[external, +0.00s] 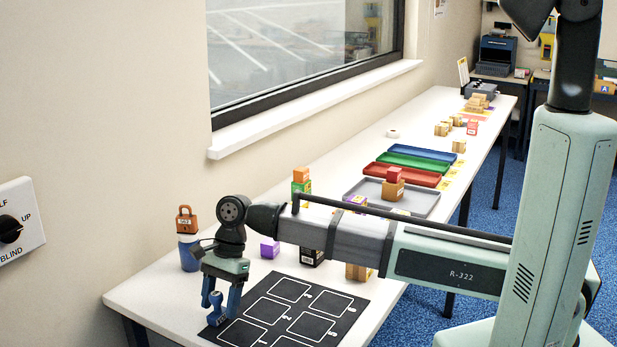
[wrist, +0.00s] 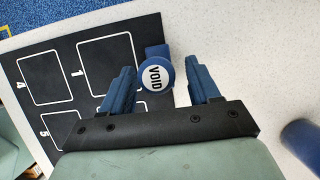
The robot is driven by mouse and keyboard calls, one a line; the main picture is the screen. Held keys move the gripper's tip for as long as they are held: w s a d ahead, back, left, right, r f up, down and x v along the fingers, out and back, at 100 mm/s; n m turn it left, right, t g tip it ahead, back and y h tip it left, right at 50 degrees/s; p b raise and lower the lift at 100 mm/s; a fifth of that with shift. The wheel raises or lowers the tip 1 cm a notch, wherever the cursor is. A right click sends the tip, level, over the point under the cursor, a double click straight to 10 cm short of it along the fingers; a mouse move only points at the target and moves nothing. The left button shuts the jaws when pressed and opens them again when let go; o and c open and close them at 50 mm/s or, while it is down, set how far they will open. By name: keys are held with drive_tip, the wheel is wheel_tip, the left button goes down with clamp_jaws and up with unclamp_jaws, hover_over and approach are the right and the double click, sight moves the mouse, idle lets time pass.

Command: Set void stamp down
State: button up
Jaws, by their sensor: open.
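The void stamp is blue with a round knob; its white VOID cap (wrist: 153,76) faces up in the wrist view. It appears upright, at the edge of the black mat (wrist: 105,25); its base is partly hidden behind the knob. In the external view the stamp (external: 215,303) shows between the blue fingers at the mat's near left corner. My gripper (wrist: 161,68) is open around the stamp, with a finger on each side and visible gaps between. The gripper (external: 222,303) is low over the table in the external view.
The mat has several white-outlined squares (external: 312,325), bare where visible. A blue cup (external: 189,256) with an orange padlock (external: 186,221) above it stands left of my wrist. Small boxes, including a purple one (external: 269,247), stand behind my forearm. A grey tray (external: 425,203) lies farther along the table.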

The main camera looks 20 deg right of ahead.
drive_tip(key=v, duration=1)
drive_tip(key=shift+r, duration=0.4)
drive_tip(key=shift+w+d, duration=0.1)
drive_tip(key=shift+d, duration=0.05)
